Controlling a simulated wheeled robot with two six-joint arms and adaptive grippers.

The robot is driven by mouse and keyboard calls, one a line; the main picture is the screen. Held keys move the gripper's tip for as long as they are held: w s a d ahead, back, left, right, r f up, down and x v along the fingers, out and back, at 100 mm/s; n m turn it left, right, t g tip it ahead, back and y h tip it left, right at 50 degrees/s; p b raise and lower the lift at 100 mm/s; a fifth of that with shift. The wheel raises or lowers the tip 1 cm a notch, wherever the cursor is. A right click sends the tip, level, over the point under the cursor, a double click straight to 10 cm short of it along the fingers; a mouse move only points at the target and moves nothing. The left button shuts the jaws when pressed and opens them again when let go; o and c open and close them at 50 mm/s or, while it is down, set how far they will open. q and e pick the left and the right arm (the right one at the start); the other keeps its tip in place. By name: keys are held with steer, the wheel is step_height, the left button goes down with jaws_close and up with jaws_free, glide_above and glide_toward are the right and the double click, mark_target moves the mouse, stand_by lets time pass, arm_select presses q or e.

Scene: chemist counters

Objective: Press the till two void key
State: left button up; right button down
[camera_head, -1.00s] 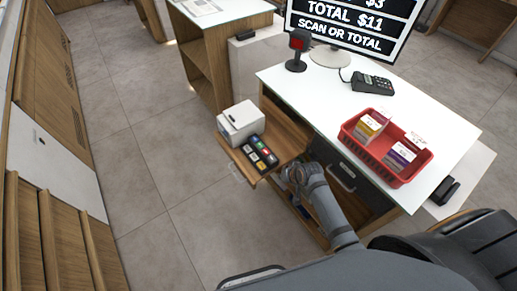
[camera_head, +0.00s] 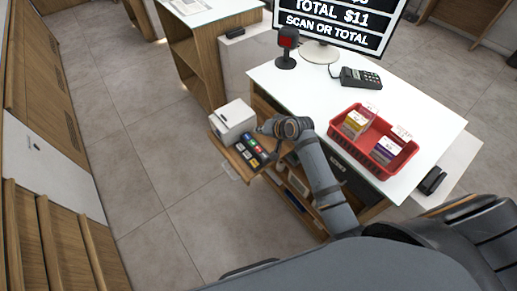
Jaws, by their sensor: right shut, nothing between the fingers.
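A small black keypad (camera_head: 251,153) with coloured keys, among them red, green, blue and yellow ones, sits on the low wooden shelf beside the counter. The key labels are too small to read, so I cannot tell which is the void key. My right gripper (camera_head: 265,127) is shut and empty, just above and to the right of the keypad's far end. Its tips are small, and I cannot tell whether they touch anything. My left gripper is out of view.
A white box-shaped device (camera_head: 233,121) stands beside the keypad. Open tiled floor lies left of the shelf.

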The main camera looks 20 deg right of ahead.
steer(key=b, duration=0.9)
glide_toward(255, 146)
steer(key=w, duration=0.1)
steer(key=w+a+f, duration=0.1)
steer(key=w+f, duration=0.1)
steer(key=w, duration=0.1)
steer(key=shift+a+f, duration=0.15)
steer(key=shift+a, duration=0.15)
steer(key=shift+f, duration=0.4)
steer(key=shift+f, duration=0.35)
steer(key=shift+f, duration=0.45)
stand_by(0.7)
steer(key=shift+r+p, duration=0.8)
steer(key=shift+p, duration=0.45)
